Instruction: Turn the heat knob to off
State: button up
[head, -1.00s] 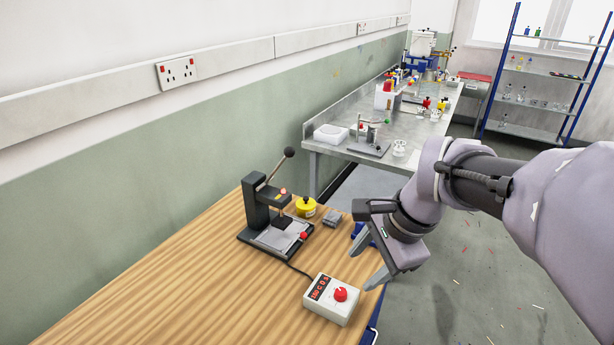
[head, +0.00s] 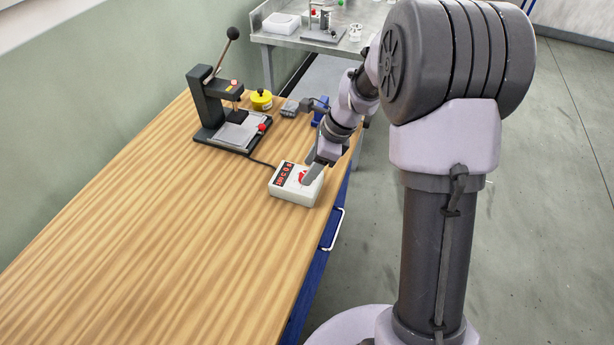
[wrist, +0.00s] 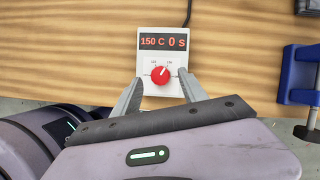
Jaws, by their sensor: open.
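The heat knob is a round red knob (wrist: 160,75) on a white control box (head: 296,195). The box's display (wrist: 163,41) reads "150 C 0 s" in red in the wrist view. Small marks surround the knob, too small to read surely. My gripper (wrist: 157,76) is open, with one finger to the left of the knob and one to the right. A gap shows on both sides, and I cannot tell whether either finger touches it. In the head view my gripper (head: 308,172) is over the box and partly hides the knob.
A black lever press (head: 210,100) with a red-tipped part stands behind the box, joined by a cable. A yellow round container (head: 261,100) and a small grey block (head: 289,108) are near it. A blue clamp (wrist: 300,75) is right of the box. The table's front left is clear.

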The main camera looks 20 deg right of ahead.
jog(key=shift+x, duration=1.05)
grip_shut()
